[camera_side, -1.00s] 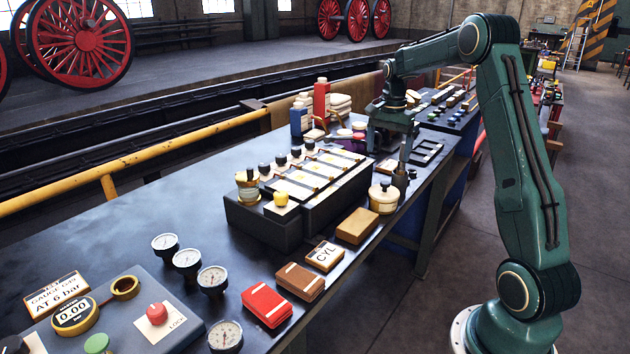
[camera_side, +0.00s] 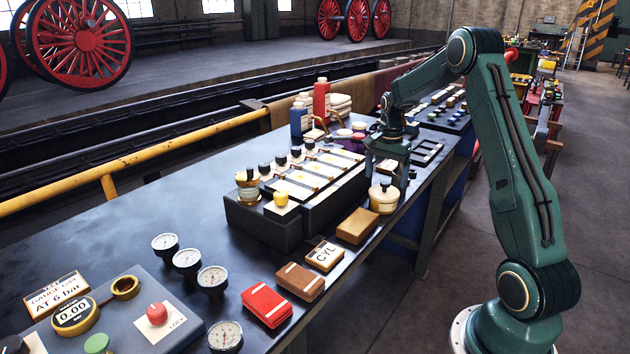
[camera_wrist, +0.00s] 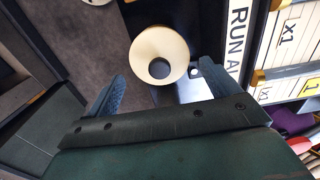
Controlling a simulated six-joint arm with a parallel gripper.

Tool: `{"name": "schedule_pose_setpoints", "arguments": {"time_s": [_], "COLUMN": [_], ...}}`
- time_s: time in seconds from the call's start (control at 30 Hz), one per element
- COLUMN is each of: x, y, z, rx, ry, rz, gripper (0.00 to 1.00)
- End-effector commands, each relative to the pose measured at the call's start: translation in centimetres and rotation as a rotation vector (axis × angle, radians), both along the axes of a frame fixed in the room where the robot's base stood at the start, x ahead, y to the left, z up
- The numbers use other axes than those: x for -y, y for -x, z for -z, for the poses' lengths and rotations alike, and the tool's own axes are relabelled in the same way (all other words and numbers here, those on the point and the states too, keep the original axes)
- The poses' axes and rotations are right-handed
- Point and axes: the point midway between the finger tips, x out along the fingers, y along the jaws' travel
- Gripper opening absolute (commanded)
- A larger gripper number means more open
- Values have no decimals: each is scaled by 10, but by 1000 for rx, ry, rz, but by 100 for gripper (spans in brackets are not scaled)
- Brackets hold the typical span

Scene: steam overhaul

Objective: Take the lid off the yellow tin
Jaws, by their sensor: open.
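The yellow tin (camera_side: 383,201) is a small round pale-yellow tin with a dark knob on its lid (camera_side: 384,189). It stands upright near the bench's front edge, beyond the brown block. My gripper (camera_side: 387,178) points down just above it, open and empty. In the wrist view, the tin's pale round lid (camera_wrist: 160,42) and dark knob show ahead of and between the spread fingertips of my gripper (camera_wrist: 163,72). The lid looks seated on the tin. I cannot tell whether a finger touches it.
A dark rack with white-topped compartments (camera_side: 317,178) stands close left of the tin. A brown block (camera_side: 357,226), a CYL box (camera_side: 324,256) and a red box (camera_side: 266,305) lie nearer the camera. Gauges (camera_side: 187,260) stand at left.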

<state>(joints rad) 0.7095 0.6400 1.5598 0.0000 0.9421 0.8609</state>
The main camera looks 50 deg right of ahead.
Motion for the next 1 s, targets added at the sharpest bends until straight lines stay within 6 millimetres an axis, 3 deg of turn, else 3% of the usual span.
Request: {"name": "schedule_pose_setpoints", "arguments": {"time_s": [0.3, 0.87, 1.0], "x": [0, 1, 1], "y": [1, 1, 1], "z": [34, 37, 37], "rx": [-2, 0, 0], "ry": [-2, -1, -1], "rz": [0, 0, 0], "gripper": [88, 88, 64]}}
